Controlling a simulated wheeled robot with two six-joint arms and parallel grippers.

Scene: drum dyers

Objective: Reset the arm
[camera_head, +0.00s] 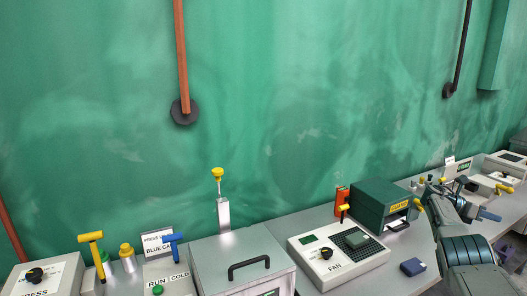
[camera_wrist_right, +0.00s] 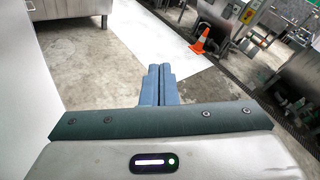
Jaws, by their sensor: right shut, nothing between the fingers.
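My right arm comes in at the right edge of the head view, over the right end of the bench. My right gripper (camera_head: 488,214) shows small there, with its blue fingers pointing right. In the right wrist view the two blue fingers (camera_wrist_right: 160,84) are pressed together, with nothing between them. Open floor shows beyond them in that view. My left gripper is not in view.
The grey bench (camera_head: 315,215) runs along a green wall. It carries a steel lidded box (camera_head: 240,258), a FAN panel (camera_head: 338,250), a dark green box (camera_head: 383,206) and a small blue block (camera_head: 413,267). An orange cone (camera_wrist_right: 203,40) stands on the floor.

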